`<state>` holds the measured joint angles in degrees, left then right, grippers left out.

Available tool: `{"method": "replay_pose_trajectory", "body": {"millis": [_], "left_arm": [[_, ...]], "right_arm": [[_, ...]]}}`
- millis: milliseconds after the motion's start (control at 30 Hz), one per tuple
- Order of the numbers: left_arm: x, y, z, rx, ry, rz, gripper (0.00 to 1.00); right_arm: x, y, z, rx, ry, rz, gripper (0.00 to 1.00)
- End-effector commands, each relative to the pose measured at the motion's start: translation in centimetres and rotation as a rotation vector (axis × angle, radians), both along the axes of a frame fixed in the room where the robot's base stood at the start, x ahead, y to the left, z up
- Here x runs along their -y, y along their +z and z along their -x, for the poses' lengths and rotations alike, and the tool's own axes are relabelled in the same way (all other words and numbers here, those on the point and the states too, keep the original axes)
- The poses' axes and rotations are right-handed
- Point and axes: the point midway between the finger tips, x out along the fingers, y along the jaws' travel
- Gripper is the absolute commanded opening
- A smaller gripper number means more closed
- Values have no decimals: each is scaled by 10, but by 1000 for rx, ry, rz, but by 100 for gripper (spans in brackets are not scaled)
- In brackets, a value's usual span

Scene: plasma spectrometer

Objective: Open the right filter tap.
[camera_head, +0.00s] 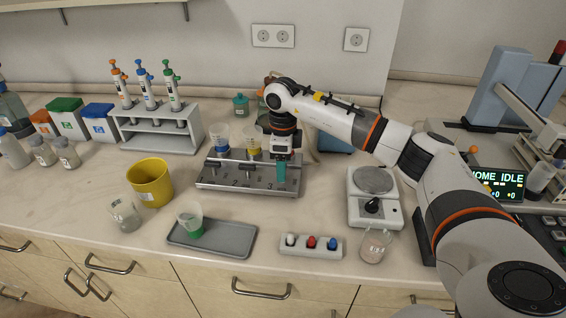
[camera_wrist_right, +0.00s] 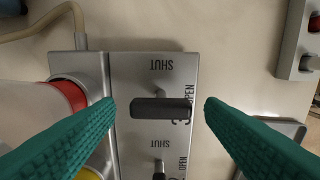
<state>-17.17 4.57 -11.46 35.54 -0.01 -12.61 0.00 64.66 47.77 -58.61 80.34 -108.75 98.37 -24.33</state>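The grey filter station (camera_head: 238,187) stands mid-counter, with numbered taps along its front. The right tap has a black bar handle (camera_wrist_right: 160,108), lying across the picture in the right wrist view between a SHUT label and an OPEN label. My right gripper (camera_head: 281,172) is over the station's right end and hides this tap in the head view. In the wrist view its teal fingers (camera_wrist_right: 160,105) are open, one on each side of the handle, with visible gaps. Another tap (camera_wrist_right: 159,172) is partly cut off below. My left gripper is not in view.
A red-banded cup (camera_wrist_right: 65,98) is beside the tap in the wrist view. Cups with blue (camera_head: 219,137) and yellow (camera_head: 251,140) bands stand behind the taps. A scale (camera_head: 374,212) stands to the right, a grey tray (camera_head: 235,238) and a switch strip (camera_head: 310,252) in front.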

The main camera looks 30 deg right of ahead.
Motion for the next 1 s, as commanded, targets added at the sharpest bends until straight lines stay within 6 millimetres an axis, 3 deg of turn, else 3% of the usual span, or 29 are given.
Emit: {"method": "replay_pose_trajectory", "body": {"millis": [200, 333, 733, 1000], "left_arm": [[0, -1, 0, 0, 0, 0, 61], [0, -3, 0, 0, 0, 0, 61], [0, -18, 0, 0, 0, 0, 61], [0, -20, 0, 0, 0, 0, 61]], "right_arm": [[0, 0, 0, -2, -1, 1, 64], [0, 10, 0, 0, -1, 1, 64], [0, 91, -1, 4, -1, 0, 64], [0, 118, 0, 0, 0, 0, 64]]}}
